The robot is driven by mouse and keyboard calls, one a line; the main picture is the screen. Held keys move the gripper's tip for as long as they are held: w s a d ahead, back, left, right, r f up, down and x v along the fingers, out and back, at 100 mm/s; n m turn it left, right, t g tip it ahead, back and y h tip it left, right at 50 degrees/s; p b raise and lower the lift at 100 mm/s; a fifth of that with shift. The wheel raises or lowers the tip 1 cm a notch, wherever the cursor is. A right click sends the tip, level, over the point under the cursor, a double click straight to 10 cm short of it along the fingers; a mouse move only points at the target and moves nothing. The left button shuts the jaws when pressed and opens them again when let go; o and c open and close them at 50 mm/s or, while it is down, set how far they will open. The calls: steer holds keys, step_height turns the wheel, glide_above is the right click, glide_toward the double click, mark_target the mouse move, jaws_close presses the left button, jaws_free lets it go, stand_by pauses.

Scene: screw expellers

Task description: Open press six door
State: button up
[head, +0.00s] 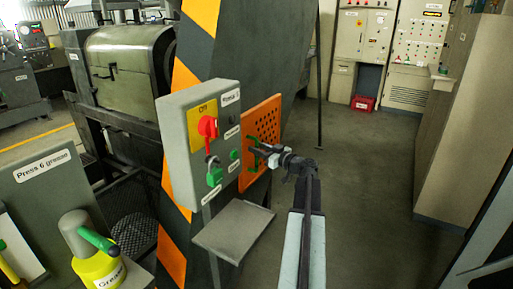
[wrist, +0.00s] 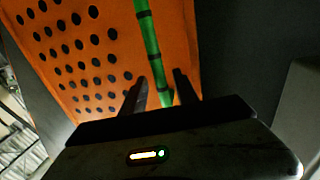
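The orange perforated door (head: 262,130) stands behind the grey control box, on the side of the striped machine. In the wrist view the orange door (wrist: 85,45) fills the upper left, with a green bar handle (wrist: 148,35) running down its right part. My gripper (head: 258,148) reaches from the lower right to the door's handle side. In the wrist view my gripper (wrist: 161,76) has its dark fingers apart, with the handle's lower end appearing between them. Gaps show on both sides of the handle; contact cannot be told.
A grey control box (head: 203,140) with a red switch and green padlock stands just left of my gripper. A grey shelf (head: 234,230) sticks out below. A yellow grease can (head: 95,262) is at lower left. Open floor (head: 375,200) lies to the right.

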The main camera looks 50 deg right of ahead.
steer(key=shift+w+a, duration=0.15)
steer(key=shift+w, duration=0.35)
jaws_close()
stand_by(1.0)
